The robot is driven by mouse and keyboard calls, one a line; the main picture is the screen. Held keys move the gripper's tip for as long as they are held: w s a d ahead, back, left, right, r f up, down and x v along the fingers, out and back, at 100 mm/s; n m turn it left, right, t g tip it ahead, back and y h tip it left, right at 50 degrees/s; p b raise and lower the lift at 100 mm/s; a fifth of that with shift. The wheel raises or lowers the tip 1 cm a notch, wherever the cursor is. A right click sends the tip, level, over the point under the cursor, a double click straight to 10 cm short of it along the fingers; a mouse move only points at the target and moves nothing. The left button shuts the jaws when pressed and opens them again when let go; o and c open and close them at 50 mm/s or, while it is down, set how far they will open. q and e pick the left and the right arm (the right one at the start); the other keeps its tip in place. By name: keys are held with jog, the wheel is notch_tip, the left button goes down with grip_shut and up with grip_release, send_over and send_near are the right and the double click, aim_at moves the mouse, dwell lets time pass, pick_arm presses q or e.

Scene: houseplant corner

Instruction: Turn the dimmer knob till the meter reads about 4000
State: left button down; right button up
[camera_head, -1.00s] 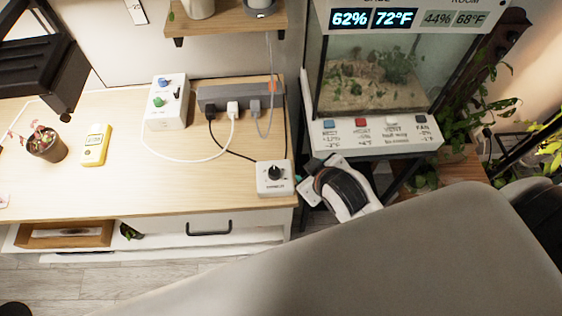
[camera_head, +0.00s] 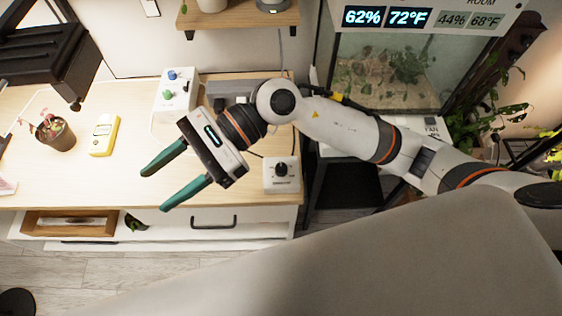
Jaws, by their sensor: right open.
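The dimmer is a small white box (camera_head: 282,185) at the front right corner of the wooden bench, with a black knob (camera_head: 281,169) on top. The yellow meter (camera_head: 104,134) lies at the left of the bench; its reading is too small to make out. My right gripper (camera_head: 155,190) has two green fingers, spread apart and empty. It is above the bench's front part, left of the dimmer and right of the meter, pointing left. My right arm reaches in from the right and passes behind the dimmer in the picture. My left gripper is not in view.
A potted plant (camera_head: 55,132) stands left of the meter. A black lamp fixture (camera_head: 50,55) hangs above. A control box with coloured knobs (camera_head: 175,92) and a partly hidden power strip (camera_head: 222,88) sit at the back. A glass terrarium (camera_head: 385,72) stands at right.

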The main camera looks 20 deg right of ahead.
jog(key=w+d+f+n+t+h, duration=0.1)
jog(key=w+d+f+n+h, duration=0.25)
jog(key=d+f+h, duration=0.35)
jog(key=n+t+h, duration=0.3)
jog(key=h, duration=0.5)
send_near(281, 167)
jog(key=f+p, duration=0.1)
jog(key=f, duration=0.2)
jog(key=f+p, duration=0.1)
jog(key=f, duration=0.1)
jog(key=f+p, duration=0.1)
jog(key=f, duration=0.2)
jog(key=shift+s+f, duration=0.35)
